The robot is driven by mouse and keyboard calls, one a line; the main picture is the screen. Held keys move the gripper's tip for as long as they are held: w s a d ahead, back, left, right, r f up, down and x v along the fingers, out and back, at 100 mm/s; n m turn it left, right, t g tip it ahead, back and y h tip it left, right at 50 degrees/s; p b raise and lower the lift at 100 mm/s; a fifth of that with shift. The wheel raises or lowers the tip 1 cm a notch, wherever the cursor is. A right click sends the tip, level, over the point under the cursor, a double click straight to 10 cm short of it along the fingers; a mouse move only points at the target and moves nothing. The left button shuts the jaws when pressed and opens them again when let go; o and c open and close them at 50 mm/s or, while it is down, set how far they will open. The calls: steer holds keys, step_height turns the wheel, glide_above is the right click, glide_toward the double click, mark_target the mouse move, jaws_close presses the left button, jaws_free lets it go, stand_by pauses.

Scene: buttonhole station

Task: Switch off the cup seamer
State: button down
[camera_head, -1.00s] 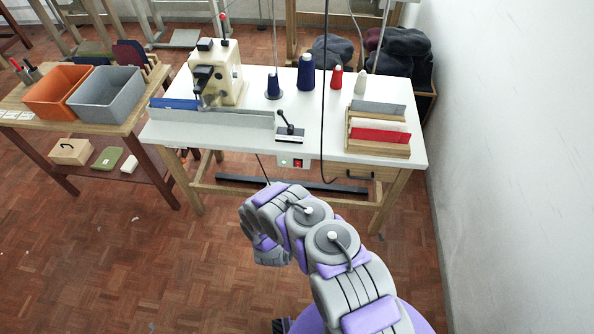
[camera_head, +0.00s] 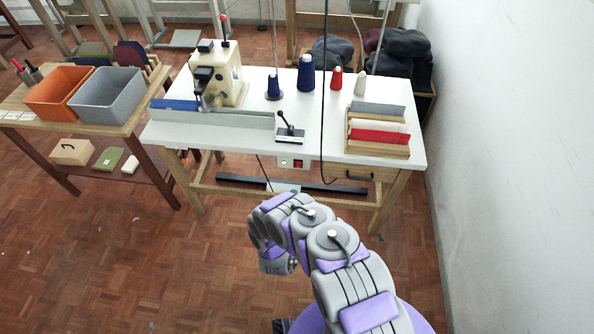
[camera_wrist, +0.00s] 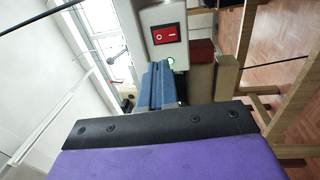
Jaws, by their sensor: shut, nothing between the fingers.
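The cup seamer (camera_head: 220,78) is a cream machine with a red-tipped lever, standing at the left of the white-topped table. A red rocker switch (camera_head: 298,164) sits on a pale box under the table's front edge. In the wrist view the switch (camera_wrist: 165,34) is large, with white marks; I cannot tell which side is pressed. A small green light (camera_head: 284,163) shows to its left. My gripper (camera_wrist: 160,72) is shut and empty, its blue fingers apart from the switch and just below it in the wrist view. In the head view my arm hides the fingers.
The white table (camera_head: 250,141) carries thread cones, a small black lever unit (camera_head: 290,131) and a wooden rack (camera_head: 378,146) with coloured cards. A black cable hangs in front of the table, right of the switch. A side table with bins stands left; a wall is right.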

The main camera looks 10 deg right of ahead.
mark_target(298, 164)
steer(key=x, duration=1.1)
steer(key=shift+w+d, duration=0.15)
steer(key=shift+w, duration=0.1)
steer(key=shift+r, duration=0.1)
